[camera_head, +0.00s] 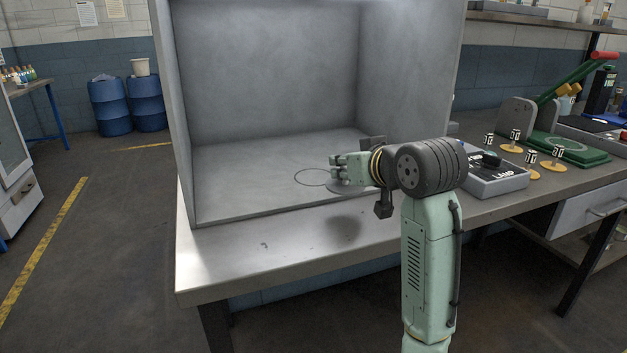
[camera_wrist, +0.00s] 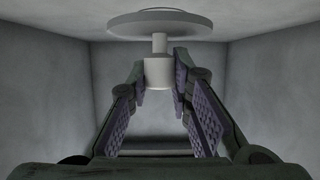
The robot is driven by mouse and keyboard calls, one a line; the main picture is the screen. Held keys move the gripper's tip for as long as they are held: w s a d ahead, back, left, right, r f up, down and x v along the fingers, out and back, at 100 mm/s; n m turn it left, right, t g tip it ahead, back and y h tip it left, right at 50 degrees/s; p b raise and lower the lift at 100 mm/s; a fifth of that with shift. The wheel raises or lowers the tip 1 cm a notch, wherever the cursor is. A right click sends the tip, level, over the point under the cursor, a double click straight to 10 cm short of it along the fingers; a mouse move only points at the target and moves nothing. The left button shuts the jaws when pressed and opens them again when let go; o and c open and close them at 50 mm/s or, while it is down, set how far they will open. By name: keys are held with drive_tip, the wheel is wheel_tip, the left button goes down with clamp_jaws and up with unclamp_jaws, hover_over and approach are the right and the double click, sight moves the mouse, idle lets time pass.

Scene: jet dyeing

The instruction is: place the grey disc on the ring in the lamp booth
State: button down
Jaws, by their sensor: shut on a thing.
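The lamp booth (camera_head: 270,95) is a grey open-fronted box on the bench. A thin dark ring (camera_head: 312,177) is marked on its floor. My gripper (camera_head: 338,170) reaches into the booth from the right, low over the floor, with its fingers just right of the ring. The grey disc (camera_head: 343,188) shows partly below the fingers, right of the ring's centre. In the wrist view, my gripper (camera_wrist: 160,75) is shut on the knob of the grey disc (camera_wrist: 160,25). I cannot tell whether the disc touches the floor.
Several yellow discs with upright tags (camera_head: 555,165) and a green press (camera_head: 572,146) lie farther right. The bench's front strip (camera_head: 290,250) is clear.

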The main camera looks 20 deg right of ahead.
drive_tip(key=shift+w+d, duration=0.15)
drive_tip(key=shift+w, duration=0.15)
drive_tip(key=w+p, duration=0.1)
drive_tip(key=w, duration=0.4)
drive_tip(key=w+a+f+p, duration=0.1)
drive_tip(key=w+p, duration=0.1)
drive_tip(key=w, duration=0.3)
drive_tip(key=w+p, duration=0.1)
drive_tip(key=w, duration=0.4)
drive_tip(key=shift+w+a+f, duration=0.15)
drive_tip(key=shift+a+f, duration=0.05)
drive_tip(key=shift+f+p, duration=0.6)
drive_tip(key=shift+f, duration=1.2)
drive_tip(key=shift+f, duration=0.15)
drive_tip(key=c, duration=1.5)
unclamp_jaws()
drive_tip(key=shift+o, duration=0.2)
drive_tip(key=shift+r, duration=0.2)
drive_tip(key=b+v, duration=0.2)
drive_tip(key=v, duration=1)
drive_tip(key=shift+b, duration=0.3)
